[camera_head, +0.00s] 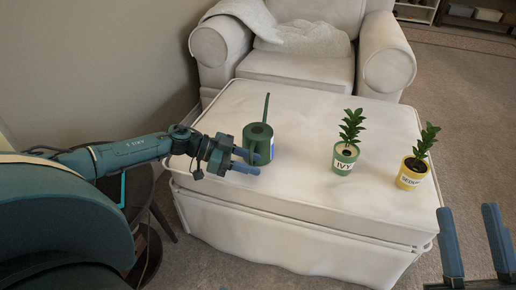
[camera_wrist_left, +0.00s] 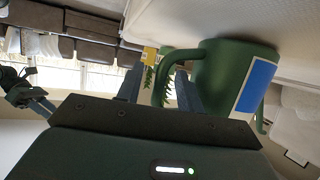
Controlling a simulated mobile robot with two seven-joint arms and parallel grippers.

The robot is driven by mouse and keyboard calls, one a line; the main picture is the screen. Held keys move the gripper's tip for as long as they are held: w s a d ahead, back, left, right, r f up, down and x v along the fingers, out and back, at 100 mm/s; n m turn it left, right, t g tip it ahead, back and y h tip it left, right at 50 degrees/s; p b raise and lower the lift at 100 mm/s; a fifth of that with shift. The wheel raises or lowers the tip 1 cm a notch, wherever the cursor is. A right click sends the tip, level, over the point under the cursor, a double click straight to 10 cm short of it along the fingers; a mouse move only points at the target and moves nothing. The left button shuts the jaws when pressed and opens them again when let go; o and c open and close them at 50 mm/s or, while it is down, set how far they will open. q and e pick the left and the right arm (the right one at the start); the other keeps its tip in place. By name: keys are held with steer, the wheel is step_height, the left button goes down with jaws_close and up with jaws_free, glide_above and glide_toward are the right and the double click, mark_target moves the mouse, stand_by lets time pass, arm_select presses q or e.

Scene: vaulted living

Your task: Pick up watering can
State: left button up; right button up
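The green watering can (camera_head: 258,148) stands upright on the white ottoman (camera_head: 300,185), its thin spout pointing up and away. My left gripper (camera_head: 247,161) is beside the can at its near left side, with its fingers apart. In the left wrist view, the can (camera_wrist_left: 225,75) fills the upper right, with a blue label on its side. Its curved handle shows between the two open fingers (camera_wrist_left: 160,90); I cannot tell whether they touch it. My right gripper (camera_head: 474,245) is open and empty at the lower right, away from the can.
A green pot labelled IVY (camera_head: 345,158) and a yellow pot (camera_head: 411,173), both with plants, stand on the ottoman to the right of the can. A white armchair (camera_head: 300,65) is behind it. A wall is at the left. The ottoman's front middle is clear.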

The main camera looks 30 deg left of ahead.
arm_select(q)
steer(key=shift+d, duration=0.15)
jaws_close()
stand_by(0.4)
steer(key=shift+w, duration=0.1)
